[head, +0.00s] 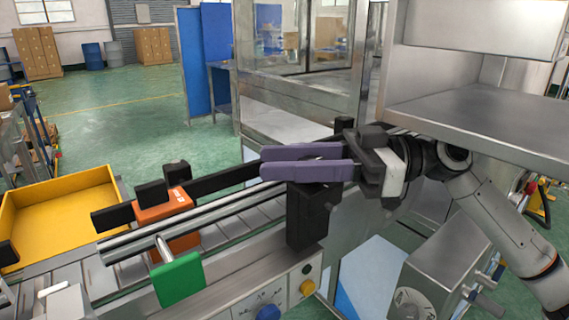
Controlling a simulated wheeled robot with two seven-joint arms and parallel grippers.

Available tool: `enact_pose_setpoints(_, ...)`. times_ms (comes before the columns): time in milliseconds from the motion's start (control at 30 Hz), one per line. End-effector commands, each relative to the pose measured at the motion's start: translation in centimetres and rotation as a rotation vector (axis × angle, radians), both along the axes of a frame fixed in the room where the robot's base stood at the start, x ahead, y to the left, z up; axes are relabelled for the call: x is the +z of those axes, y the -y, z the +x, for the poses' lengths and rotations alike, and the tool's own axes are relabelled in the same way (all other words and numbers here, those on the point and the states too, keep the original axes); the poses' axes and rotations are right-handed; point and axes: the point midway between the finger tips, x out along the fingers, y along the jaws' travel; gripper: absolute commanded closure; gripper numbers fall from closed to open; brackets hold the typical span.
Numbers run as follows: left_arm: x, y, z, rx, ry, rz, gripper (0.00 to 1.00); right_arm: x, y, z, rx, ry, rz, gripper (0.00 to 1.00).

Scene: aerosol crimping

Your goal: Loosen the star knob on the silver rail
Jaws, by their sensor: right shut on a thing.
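The silver rail (215,208) runs diagonally along the conveyor, from lower left up toward my right gripper. A black bracket block (307,218) stands at its right part. My right gripper (264,162), with two purple fingers, comes in from the right and lies across the top of this block. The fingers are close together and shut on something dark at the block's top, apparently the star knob. The fingers cover it, so its star shape cannot be made out. My left gripper is not in view.
An orange block (163,209) sits on the rails to the left, with a green plate (179,280) in front. A yellow bin (62,215) stands far left. A control panel (270,302) lies below. A metal cabinet shelf (480,115) overhangs my right arm.

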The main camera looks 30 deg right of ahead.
Motion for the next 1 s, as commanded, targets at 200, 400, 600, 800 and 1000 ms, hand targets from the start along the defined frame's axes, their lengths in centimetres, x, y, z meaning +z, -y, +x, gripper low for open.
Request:
enact_pose_setpoints(200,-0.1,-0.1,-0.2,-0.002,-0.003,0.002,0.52,0.0,0.0,0.0,-0.001,-0.001,0.0,0.58)
enact_pose_setpoints(400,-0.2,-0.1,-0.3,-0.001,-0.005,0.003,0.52,0.0,0.0,0.0,-0.002,0.0,0.0,0.49)
enact_pose_setpoints(600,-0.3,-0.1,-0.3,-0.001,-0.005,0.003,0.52,0.0,0.2,-0.1,-0.002,0.0,0.0,0.49)
enact_pose_setpoints(800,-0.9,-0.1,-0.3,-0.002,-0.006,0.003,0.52,-0.2,2.3,-1.2,-0.005,0.001,0.003,0.49)
enact_pose_setpoints(1000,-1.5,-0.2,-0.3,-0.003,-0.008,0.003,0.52,-0.1,5.9,-3.1,-0.006,0.001,0.004,0.49)
